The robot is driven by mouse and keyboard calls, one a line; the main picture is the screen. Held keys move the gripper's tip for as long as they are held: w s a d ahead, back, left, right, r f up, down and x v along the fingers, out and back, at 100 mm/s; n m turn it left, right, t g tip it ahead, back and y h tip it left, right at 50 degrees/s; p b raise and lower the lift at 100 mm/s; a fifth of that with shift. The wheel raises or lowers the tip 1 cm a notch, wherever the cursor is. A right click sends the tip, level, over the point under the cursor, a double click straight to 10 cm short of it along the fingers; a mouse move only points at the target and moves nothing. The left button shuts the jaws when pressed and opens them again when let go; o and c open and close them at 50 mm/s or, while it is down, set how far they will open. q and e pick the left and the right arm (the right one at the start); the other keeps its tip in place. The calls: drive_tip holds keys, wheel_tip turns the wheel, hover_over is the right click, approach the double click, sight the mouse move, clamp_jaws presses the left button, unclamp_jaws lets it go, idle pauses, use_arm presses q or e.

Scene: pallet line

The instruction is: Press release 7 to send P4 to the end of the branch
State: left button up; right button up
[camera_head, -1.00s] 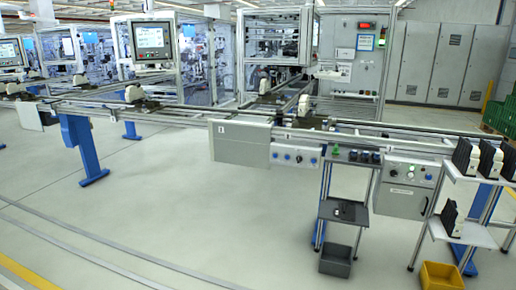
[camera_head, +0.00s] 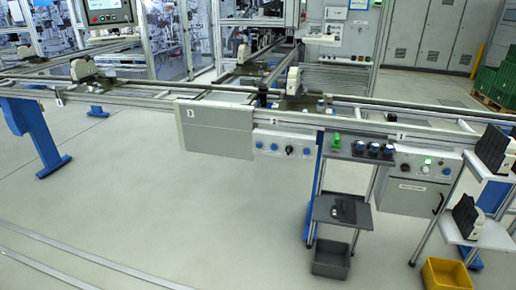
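The pallet line (camera_head: 350,124) runs across the view, with a branch (camera_head: 270,68) leading back from it. A panel with several blue buttons and a black knob (camera_head: 287,150) hangs below the rail. A grey control box (camera_head: 408,190) with a lit green button is to its right. Pallets with pale carriers stand on the rails, one at the branch junction (camera_head: 292,82) and one at the left (camera_head: 84,68). The labels are too small to read, so I cannot tell which is P4 or release 7. Neither of my grippers is in view.
A stand with a dark shelf (camera_head: 325,212) and a grey bin (camera_head: 331,260) is below the line. A white shelf (camera_head: 490,235) with black parts and a yellow bin (camera_head: 446,273) is at the right. The floor (camera_head: 180,225) in front is clear.

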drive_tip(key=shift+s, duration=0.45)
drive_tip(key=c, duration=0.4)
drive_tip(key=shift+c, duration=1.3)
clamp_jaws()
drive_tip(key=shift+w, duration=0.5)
